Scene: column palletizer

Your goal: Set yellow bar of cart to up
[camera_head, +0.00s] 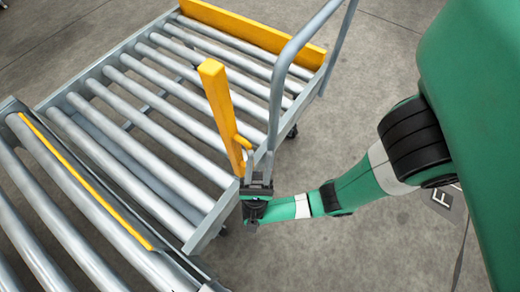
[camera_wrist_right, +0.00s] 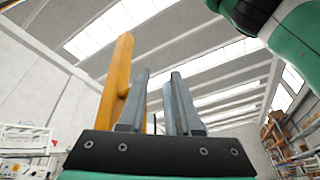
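The cart's yellow bar (camera_head: 222,115) stands up at the near right edge of the roller cart (camera_head: 120,135). Its top end points up and slightly left in the head view. My right gripper (camera_head: 257,168) is at the lower end of this bar, beside the grey handle. In the right wrist view the bar (camera_wrist_right: 117,80) rises just left of my right gripper's two grey fingers (camera_wrist_right: 160,80). The fingers are apart, with no bar between them. I cannot tell whether the left finger touches the bar. My left gripper is not in view.
A second yellow bar (camera_head: 255,30) runs along the cart's far end. The grey tubular handle (camera_head: 280,80) rises close to my right gripper. A roller conveyor (camera_head: 60,205) with a yellow strip adjoins the cart at lower left. The floor (camera_head: 350,240) at lower right is open.

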